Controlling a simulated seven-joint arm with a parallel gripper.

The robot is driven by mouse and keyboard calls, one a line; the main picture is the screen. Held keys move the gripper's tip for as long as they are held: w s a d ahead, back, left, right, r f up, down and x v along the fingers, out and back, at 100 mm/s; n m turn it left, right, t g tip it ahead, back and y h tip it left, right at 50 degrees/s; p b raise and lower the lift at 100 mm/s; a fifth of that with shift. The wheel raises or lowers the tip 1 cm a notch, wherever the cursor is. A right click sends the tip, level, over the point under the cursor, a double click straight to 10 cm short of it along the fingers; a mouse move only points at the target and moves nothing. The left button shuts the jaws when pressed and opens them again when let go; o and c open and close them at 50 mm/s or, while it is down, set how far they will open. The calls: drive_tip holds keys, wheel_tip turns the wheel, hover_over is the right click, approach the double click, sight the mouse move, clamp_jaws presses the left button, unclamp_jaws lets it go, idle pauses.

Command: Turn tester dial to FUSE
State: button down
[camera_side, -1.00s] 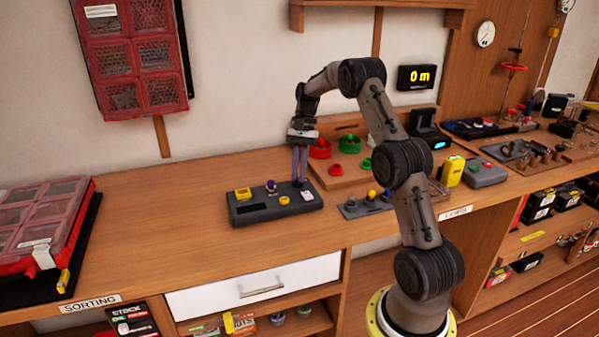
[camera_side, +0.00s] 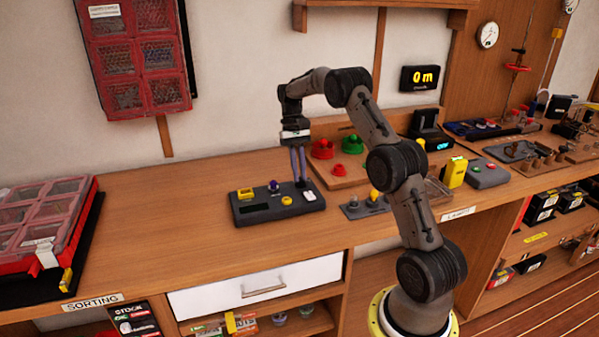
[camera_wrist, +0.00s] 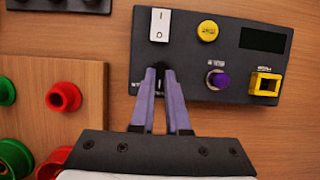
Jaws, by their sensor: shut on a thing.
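The tester is a dark panel (camera_side: 262,214) on the bench, and it fills the upper right of the wrist view (camera_wrist: 188,65). My gripper (camera_side: 302,181) points down at the panel's back right end. In the wrist view its purple fingers (camera_wrist: 160,74) are shut on a small dark dial (camera_wrist: 160,82) beside the white rocker switch (camera_wrist: 160,24). The fingers hide most of the dial, and its pointer and markings cannot be read. The panel also carries a purple knob (camera_wrist: 217,79), a round yellow button (camera_wrist: 207,31), a yellow square part (camera_wrist: 265,84) and a dark display (camera_wrist: 262,40).
A wooden board with red and green buttons (camera_side: 340,170) stands close to the right of the tester. A small grey plate with knobs (camera_side: 362,208) lies in front of it. The bench (camera_side: 160,205) left of the tester is clear up to the red sorting case (camera_side: 40,235).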

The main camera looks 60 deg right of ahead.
idle(0.4)
drive_tip(key=c, duration=0.9)
unclamp_jaws()
drive_tip(key=v, duration=0.7)
drive_tip(key=shift+r, duration=0.25)
drive_tip(key=shift+w, duration=0.15)
